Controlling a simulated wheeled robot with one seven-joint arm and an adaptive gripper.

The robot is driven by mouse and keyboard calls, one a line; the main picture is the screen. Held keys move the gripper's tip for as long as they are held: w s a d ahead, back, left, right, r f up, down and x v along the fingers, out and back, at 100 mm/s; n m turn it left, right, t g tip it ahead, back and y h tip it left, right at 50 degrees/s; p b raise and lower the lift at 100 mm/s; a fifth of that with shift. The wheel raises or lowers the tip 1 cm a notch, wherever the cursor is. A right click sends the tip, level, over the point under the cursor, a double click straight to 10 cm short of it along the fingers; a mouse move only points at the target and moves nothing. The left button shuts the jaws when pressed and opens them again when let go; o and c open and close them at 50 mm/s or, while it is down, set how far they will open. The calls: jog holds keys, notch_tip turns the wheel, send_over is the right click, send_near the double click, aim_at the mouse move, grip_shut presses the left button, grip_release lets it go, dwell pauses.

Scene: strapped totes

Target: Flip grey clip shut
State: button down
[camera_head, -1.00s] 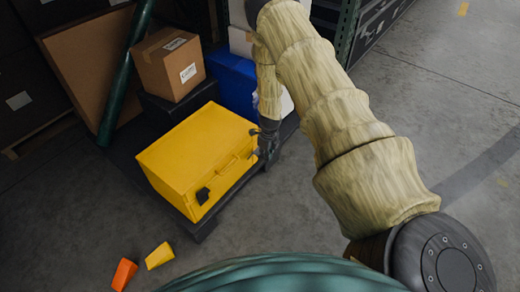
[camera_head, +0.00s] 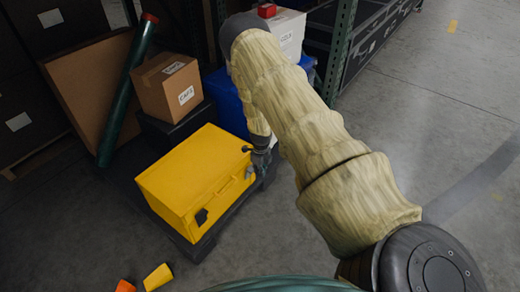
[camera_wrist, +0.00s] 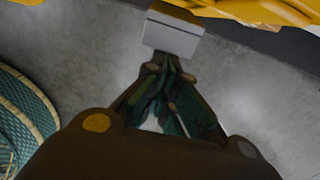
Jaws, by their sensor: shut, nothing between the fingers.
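A yellow case (camera_head: 190,178) stands on a dark low platform. Its front has a dark clip (camera_head: 201,217) at the left and a small grey clip (camera_head: 249,172) at the right. My gripper (camera_head: 263,168) is at the right end of the front, beside the grey clip. In the wrist view the grey clip (camera_wrist: 172,36) is a light grey block sticking out below the yellow case (camera_wrist: 250,10). My gripper (camera_wrist: 168,66) is shut and empty, its fingertips right at the clip's near edge. I cannot tell whether they touch. My arm hides some of the area behind.
A cardboard box (camera_head: 170,84) sits on a black box behind the case. A blue tote (camera_head: 228,102) and a white box (camera_head: 282,35) stand behind my arm. An orange block (camera_head: 125,286) and a yellow block (camera_head: 158,277) lie on the floor. Floor at right is clear.

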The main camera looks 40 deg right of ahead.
jog(key=shift+r+p, duration=0.55)
jog(key=shift+r, duration=0.25)
jog(key=shift+s, duration=0.1)
notch_tip(320, 180, up, 9)
jog(key=s+p, duration=0.1)
jog(key=s, duration=0.1)
jog(key=shift+d+p, duration=0.25)
jog(key=shift+p, duration=0.05)
dwell(0.4)
